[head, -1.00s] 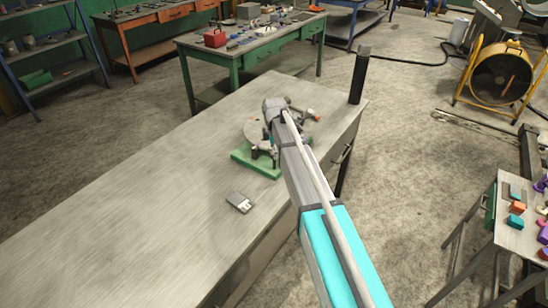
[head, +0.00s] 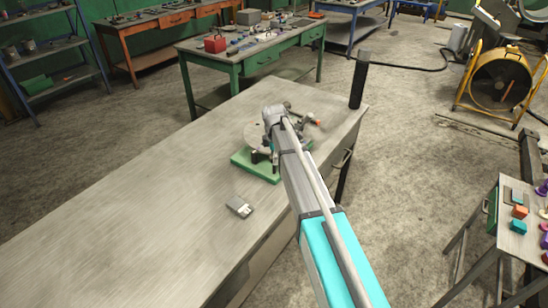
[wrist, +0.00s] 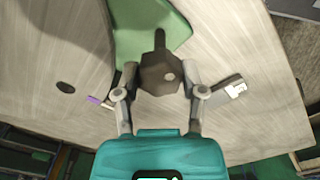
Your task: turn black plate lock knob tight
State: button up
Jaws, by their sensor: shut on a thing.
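The dark lock knob (wrist: 159,78) is a faceted block with a short dark stem, in the middle of the wrist view. My gripper (wrist: 160,76) has one finger on each side of it and is shut on it. Behind the knob lies a green base (wrist: 150,22). My gripper and wrist stand over the plate there and hide the knob. How tight the knob is cannot be told.
A small grey block (head: 239,206) lies on the bench (head: 140,205) nearer me; the bench's left part is clear. A black cylinder (head: 358,82) stands at its far right corner. A side table (head: 515,240) with coloured pieces is at the right.

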jog(key=shift+c, duration=1.2)
jog(key=shift+m, duration=0.5)
jog(key=m, duration=0.2)
jog(key=shift+m, duration=0.3)
jog(key=m, duration=0.4)
jog(key=shift+m, duration=0.3)
jog(key=m, duration=0.4)
jog(key=shift+m, duration=0.3)
jog(key=m, duration=0.5)
